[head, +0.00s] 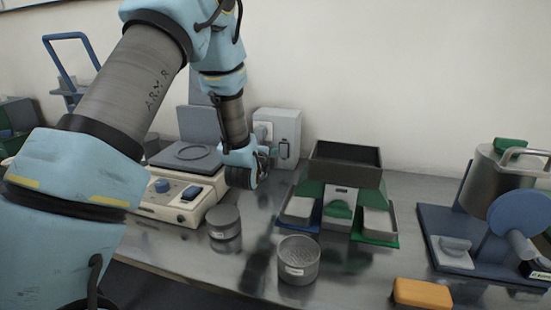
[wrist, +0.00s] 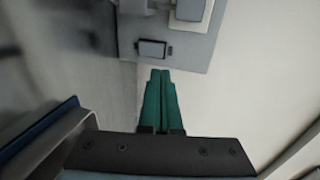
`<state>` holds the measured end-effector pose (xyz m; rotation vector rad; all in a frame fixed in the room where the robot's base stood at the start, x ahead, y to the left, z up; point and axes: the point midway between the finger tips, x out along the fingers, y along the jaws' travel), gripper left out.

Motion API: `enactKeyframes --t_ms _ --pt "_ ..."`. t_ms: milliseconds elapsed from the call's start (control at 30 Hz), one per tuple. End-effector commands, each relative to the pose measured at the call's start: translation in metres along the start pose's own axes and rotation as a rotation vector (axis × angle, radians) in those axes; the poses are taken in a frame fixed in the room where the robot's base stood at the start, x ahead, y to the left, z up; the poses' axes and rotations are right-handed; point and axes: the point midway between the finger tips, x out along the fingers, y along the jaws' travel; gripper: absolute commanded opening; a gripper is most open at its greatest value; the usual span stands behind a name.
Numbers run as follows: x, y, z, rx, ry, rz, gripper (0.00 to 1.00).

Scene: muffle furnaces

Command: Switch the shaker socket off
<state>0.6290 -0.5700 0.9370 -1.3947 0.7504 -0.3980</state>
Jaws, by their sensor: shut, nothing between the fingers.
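A grey socket box (head: 290,125) stands against the back wall, right of the shaker (head: 170,208). It also shows in the wrist view (wrist: 128,22), with a dark rocker switch (wrist: 152,48) on its face and a pale plate with a plug-like grey part (wrist: 190,10) beside it. My gripper (wrist: 160,72) is shut and empty, its green fingers together. In the wrist view the fingertips appear just below the switch, with a small gap in the picture; I cannot tell whether they touch the box. The switch's position is not clear. In the head view my arm reaches over the shaker to the box.
Round sieves (head: 298,262) and (head: 224,222) stand on the metal bench in front. A dark tray on a green and grey stand (head: 345,170) is right of the box. A metal pot (head: 492,185) and an orange block (head: 422,292) are further right.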

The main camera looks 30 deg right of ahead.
Motion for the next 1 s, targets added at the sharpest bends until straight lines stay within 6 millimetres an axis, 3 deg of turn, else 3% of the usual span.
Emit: enactKeyframes --t_ms 100,300,867,1000 --pt "-0.018 -0.003 -0.001 0.000 0.001 -0.002 0.00" --pt "-0.033 -0.006 0.000 -0.001 0.000 0.000 0.00" --pt "-0.035 -0.007 0.000 -0.003 -0.001 0.002 0.00" --pt "-0.043 -0.005 0.023 -0.089 -0.039 0.057 0.00"
